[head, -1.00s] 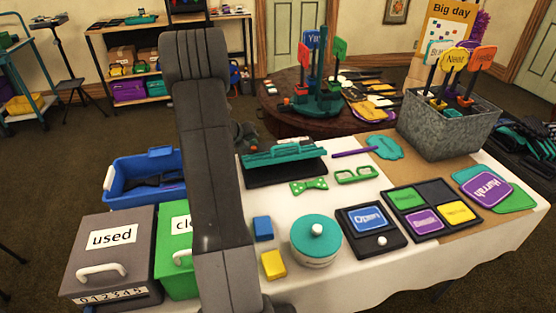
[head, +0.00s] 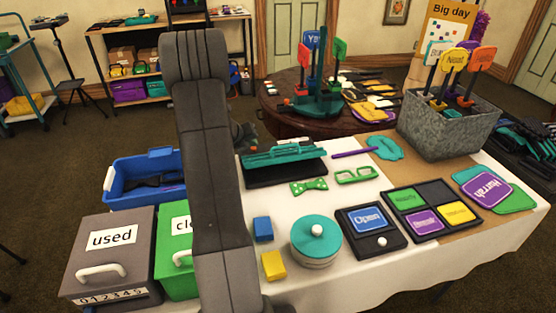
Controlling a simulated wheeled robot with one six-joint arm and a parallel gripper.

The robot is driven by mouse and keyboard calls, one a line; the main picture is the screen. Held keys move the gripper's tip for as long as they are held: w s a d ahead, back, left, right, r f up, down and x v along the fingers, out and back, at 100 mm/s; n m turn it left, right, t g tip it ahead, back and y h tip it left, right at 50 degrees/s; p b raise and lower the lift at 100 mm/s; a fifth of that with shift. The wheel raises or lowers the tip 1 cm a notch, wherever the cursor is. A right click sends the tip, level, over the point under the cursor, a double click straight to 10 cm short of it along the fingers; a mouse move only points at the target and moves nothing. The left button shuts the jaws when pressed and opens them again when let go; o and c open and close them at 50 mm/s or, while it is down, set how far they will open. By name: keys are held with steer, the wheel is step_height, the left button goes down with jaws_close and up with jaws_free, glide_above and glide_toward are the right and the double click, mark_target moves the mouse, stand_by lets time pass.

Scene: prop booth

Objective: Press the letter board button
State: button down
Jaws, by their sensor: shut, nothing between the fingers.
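A dark board with a blue "Open" panel (head: 367,217) lies at the front of the white table, tilted a little in the picture. I take it to be the letter board. Its round white button (head: 382,241) sits below the panel, uncovered, with nothing touching it. My gripper (head: 248,137) shows only as a small dark part beside my arm link, left of the teal-topped rack and well apart from the button. My arm hides most of it. It is shut, and I see nothing held.
Left of the board stand a round teal-lidded tin (head: 316,240), a blue block (head: 263,229) and a yellow block (head: 273,265). A four-panel board (head: 411,228) lies to its right. The teal rack (head: 285,155) and metal bucket (head: 455,133) stand farther back.

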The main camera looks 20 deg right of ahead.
mark_target(252, 152)
steer(key=shift+f, duration=0.15)
stand_by(0.5)
steer(key=shift+f+b, duration=0.3)
steer(key=shift+b, duration=0.05)
steer(key=shift+r, duration=0.1)
steer(key=shift+r+p, duration=0.35)
steer(key=shift+p, duration=0.15)
step_height(252, 152, up, 6)
steer(key=p, duration=0.5)
steer(key=shift+p, duration=0.35)
